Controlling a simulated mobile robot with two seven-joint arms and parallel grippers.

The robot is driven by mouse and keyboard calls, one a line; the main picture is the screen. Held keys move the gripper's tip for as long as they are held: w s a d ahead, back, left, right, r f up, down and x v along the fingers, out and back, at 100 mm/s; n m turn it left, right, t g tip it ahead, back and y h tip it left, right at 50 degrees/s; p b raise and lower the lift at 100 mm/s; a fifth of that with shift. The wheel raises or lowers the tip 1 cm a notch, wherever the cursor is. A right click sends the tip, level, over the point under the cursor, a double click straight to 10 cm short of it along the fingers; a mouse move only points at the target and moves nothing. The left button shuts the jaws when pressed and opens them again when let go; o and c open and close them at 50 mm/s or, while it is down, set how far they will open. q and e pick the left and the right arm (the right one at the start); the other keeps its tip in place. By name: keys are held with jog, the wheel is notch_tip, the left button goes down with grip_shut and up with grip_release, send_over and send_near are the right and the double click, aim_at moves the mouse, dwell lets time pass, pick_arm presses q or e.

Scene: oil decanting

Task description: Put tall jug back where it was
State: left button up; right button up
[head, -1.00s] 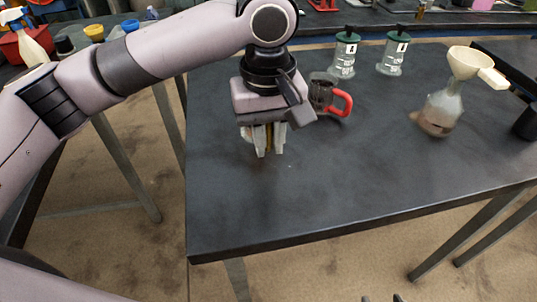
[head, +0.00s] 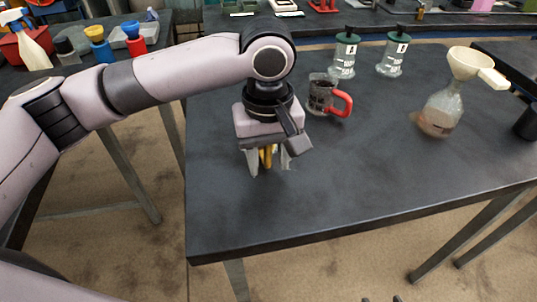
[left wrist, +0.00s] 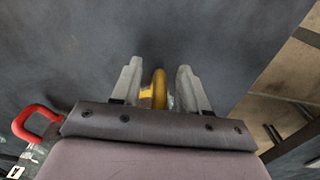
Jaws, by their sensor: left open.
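A clear jug with a yellow handle (head: 267,157), likely the tall jug, is mostly hidden below my left gripper (head: 270,170) near the table's left side. In the left wrist view, the yellow handle (left wrist: 159,90) lies between the two spread fingers of my left gripper (left wrist: 157,82), with gaps on both sides. My left gripper is open around the handle. A glass jug with a red handle (head: 322,97) stands behind it. Dark tips at the bottom edge of the head view may be my right gripper (head: 381,299); its state is unclear.
The dark table (head: 340,195) is clear in its middle and front. Two green-lidded bottles (head: 345,58) stand at the back. A flask (head: 438,112) with a cream funnel (head: 470,64) stands at the right.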

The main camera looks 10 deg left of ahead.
pick_arm(q)
jog(key=shift+r, duration=0.1)
notch_tip(320, 180, up, 12)
jog(key=shift+s+r+p, duration=0.1)
jog(key=shift+p, duration=0.4)
